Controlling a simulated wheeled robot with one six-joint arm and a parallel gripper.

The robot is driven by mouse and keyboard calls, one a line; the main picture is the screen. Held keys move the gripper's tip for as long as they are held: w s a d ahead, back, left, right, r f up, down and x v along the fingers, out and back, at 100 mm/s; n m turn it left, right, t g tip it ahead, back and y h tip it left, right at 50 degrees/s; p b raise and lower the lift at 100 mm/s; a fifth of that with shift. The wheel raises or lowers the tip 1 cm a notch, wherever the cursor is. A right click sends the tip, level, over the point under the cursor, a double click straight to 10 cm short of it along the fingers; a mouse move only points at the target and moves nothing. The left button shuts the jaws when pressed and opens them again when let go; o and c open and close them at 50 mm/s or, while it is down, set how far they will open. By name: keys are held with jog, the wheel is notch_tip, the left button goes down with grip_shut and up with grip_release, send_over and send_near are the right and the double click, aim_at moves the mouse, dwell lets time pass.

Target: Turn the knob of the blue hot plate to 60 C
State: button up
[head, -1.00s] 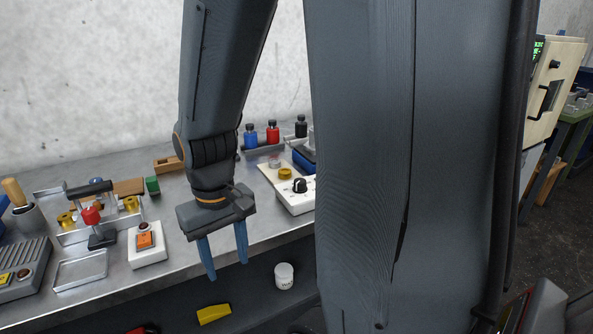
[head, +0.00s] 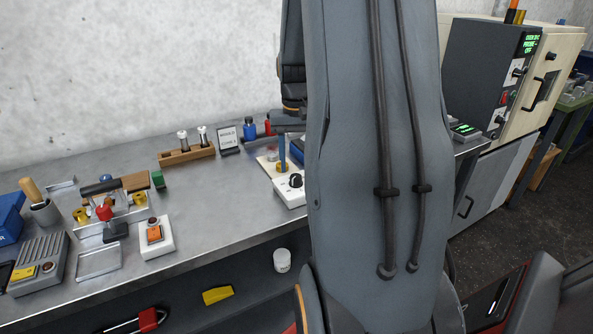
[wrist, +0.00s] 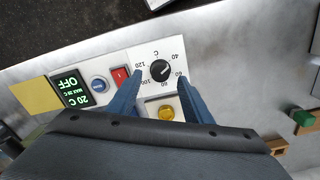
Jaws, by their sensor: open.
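A black knob (wrist: 160,70) sits on a white panel (wrist: 142,52) with a printed C scale from 40 to 120. The knob (head: 296,181) also shows in the head view; its pointer is too small to read surely. My gripper (wrist: 160,78) is open, its blue fingers on either side of the knob in the picture; I cannot tell whether they touch it. In the head view, a blue finger of my gripper (head: 282,164) shows above the panel; my arm hides the rest. A blue body (head: 297,148) shows behind the panel, partly hidden.
Bottles (head: 249,128) stand behind. Bare bench (head: 215,215) lies left of the panel.

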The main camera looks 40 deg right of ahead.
aim_at(296, 175)
jog(key=shift+f+p, duration=0.3)
jog(key=shift+f, duration=1.7)
jog(key=c, duration=1.1)
jog(key=shift+o, duration=0.2)
jog(key=m+p, duration=0.1)
jog(key=m, duration=0.4)
jog(key=shift+r, duration=0.1)
jog(key=m+p, duration=0.1)
jog(key=m, duration=0.5)
jog(key=shift+w+m, duration=0.1)
jog(key=shift+m, duration=0.3)
